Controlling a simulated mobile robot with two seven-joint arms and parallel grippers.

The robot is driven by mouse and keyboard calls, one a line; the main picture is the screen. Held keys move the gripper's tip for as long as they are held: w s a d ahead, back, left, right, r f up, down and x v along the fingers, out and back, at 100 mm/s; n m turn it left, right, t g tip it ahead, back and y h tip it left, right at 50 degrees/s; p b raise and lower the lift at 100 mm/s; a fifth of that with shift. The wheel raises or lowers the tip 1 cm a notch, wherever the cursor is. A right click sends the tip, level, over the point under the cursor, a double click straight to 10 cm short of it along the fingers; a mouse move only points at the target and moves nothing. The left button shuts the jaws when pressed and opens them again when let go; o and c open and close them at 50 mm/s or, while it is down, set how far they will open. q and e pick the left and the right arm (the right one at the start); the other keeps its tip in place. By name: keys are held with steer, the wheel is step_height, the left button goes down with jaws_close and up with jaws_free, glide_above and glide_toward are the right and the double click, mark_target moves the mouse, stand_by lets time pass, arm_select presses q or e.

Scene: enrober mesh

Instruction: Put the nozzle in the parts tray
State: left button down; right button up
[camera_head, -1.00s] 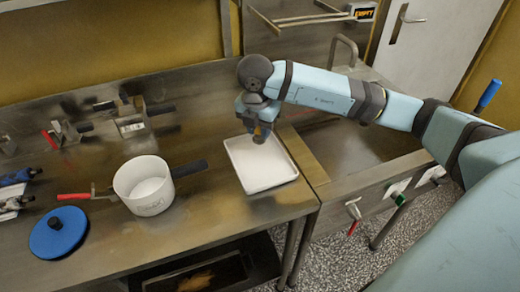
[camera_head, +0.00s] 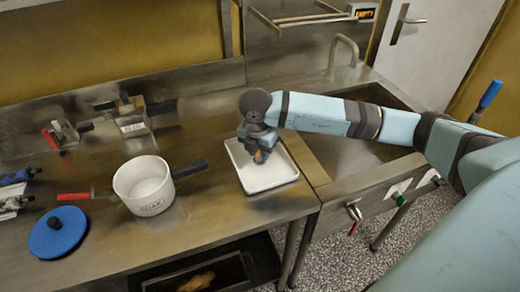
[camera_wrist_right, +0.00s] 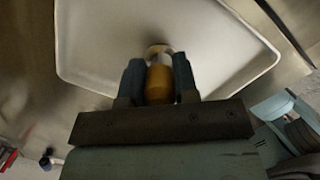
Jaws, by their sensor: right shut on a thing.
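The white parts tray (camera_head: 284,177) lies on the steel counter, left of the sink. My right gripper (camera_head: 261,158) is over the tray, pointing down. In the right wrist view my right gripper (camera_wrist_right: 159,80) is shut on the nozzle (camera_wrist_right: 159,85), a brass-yellow piece with a paler tip end. The white tray floor (camera_wrist_right: 105,35) shows beyond the nozzle. I cannot tell whether the nozzle touches the tray floor. In the head view the nozzle is mostly hidden by the gripper. My left gripper is not in view.
A white pot (camera_head: 143,186) with a dark handle stands left of the tray. A blue round lid (camera_head: 58,234) lies further left. Metal fittings (camera_head: 130,118) stand at the back left. The sink (camera_head: 350,140) with its tap (camera_head: 345,45) is right of the tray.

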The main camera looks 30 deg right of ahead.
steer(key=o, duration=0.9)
steer(key=shift+o, duration=0.2)
steer(key=shift+r, duration=0.1)
steer(key=shift+r, duration=0.25)
steer(key=r, duration=0.7)
steer(key=a+r, duration=0.1)
steer(key=r, duration=0.2)
steer(key=shift+s+a+r, duration=0.1)
steer(key=shift+s+r, duration=0.15)
steer(key=shift+r, duration=0.5)
